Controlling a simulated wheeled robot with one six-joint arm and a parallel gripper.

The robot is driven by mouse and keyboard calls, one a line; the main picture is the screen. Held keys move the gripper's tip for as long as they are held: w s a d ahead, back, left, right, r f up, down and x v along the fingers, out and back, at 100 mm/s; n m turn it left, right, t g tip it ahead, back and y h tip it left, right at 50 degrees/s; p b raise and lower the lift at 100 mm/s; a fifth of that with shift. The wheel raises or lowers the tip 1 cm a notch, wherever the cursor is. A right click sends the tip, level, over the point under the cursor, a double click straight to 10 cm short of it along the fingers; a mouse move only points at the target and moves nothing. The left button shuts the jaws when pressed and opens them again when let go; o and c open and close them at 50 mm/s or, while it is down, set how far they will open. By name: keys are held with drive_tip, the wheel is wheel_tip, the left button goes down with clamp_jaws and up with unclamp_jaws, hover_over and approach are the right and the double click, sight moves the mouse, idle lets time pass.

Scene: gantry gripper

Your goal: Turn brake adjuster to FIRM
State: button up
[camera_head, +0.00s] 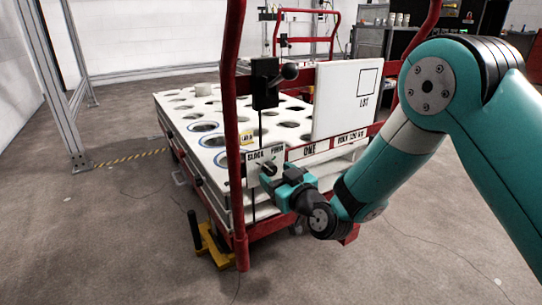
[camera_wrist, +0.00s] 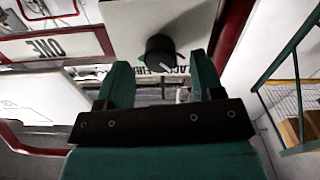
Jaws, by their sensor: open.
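The brake adjuster is a black knob (camera_wrist: 160,52) with a white pointer line and a green mark at its edge. It sits on a pale plate (camera_head: 256,160) lettered SLACK and FIRM on the red cart's end frame. In the head view my gripper hides much of the knob. My gripper (camera_head: 270,175) is close in front of the plate. In the wrist view my gripper (camera_wrist: 161,66) is open, with one green finger on each side of the knob. I cannot tell whether either finger touches it. Some lettering is covered by the knob and fingers.
A black lever with a ball handle (camera_head: 287,72) is on the frame above the plate. The cart's red upright (camera_head: 233,130) is just left of the plate. Open floor lies at left.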

drive_tip(key=shift+w+a, duration=0.4)
drive_tip(key=shift+w, duration=0.1)
drive_tip(key=shift+x, duration=0.8)
drive_tip(key=shift+w, duration=0.1)
drive_tip(key=c, duration=0.9)
